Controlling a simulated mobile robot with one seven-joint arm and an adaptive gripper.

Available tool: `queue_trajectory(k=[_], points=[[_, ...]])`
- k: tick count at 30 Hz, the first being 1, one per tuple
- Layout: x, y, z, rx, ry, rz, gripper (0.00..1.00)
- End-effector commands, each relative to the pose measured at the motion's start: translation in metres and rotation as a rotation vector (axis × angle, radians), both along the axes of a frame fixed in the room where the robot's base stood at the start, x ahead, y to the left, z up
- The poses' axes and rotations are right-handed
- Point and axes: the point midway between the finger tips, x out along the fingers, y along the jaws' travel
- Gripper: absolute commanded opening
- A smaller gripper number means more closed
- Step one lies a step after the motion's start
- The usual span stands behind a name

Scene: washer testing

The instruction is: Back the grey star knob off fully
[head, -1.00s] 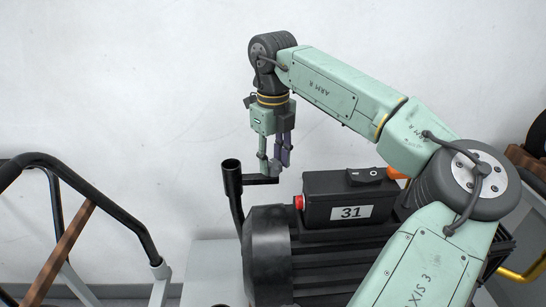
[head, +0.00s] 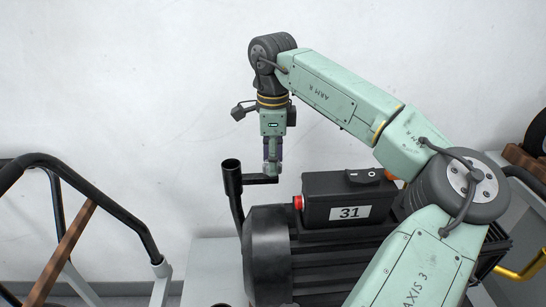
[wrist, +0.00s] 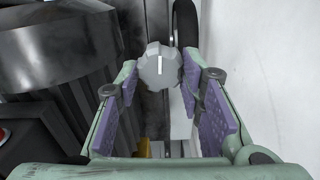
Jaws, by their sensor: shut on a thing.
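The grey star knob (wrist: 160,66) shows in the wrist view with a white line on its top face. My gripper (wrist: 160,72) is shut on it, one finger on each side at the fingertips. In the head view my gripper (head: 271,170) points straight down at the black side bracket (head: 258,180) near the top of an upright black tube (head: 231,180). There the fingers hide most or all of the knob. Whether the knob's thread is still engaged below cannot be seen.
A dark ribbed motor (head: 268,255) stands just below and right of the bracket. On it sits a black box (head: 320,190) with a rocker switch, label 31 and a red button (head: 298,202). A black tubular handle (head: 105,205) is at left. The wall behind is bare.

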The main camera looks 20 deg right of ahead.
Motion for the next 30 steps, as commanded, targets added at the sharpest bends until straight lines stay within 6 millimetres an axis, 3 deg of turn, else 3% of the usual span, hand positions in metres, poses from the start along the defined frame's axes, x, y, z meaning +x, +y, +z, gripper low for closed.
queue_trajectory(k=[22, 23, 30], points=[[0.0008, 0.0011, 0.0006, 0.001, -0.003, 0.087, 0.07], [0.0008, 0.001, 0.0006, 0.001, -0.003, 0.087, 0.37], [0.0004, 0.0006, 0.0003, 0.001, -0.001, 0.085, 0.53]])
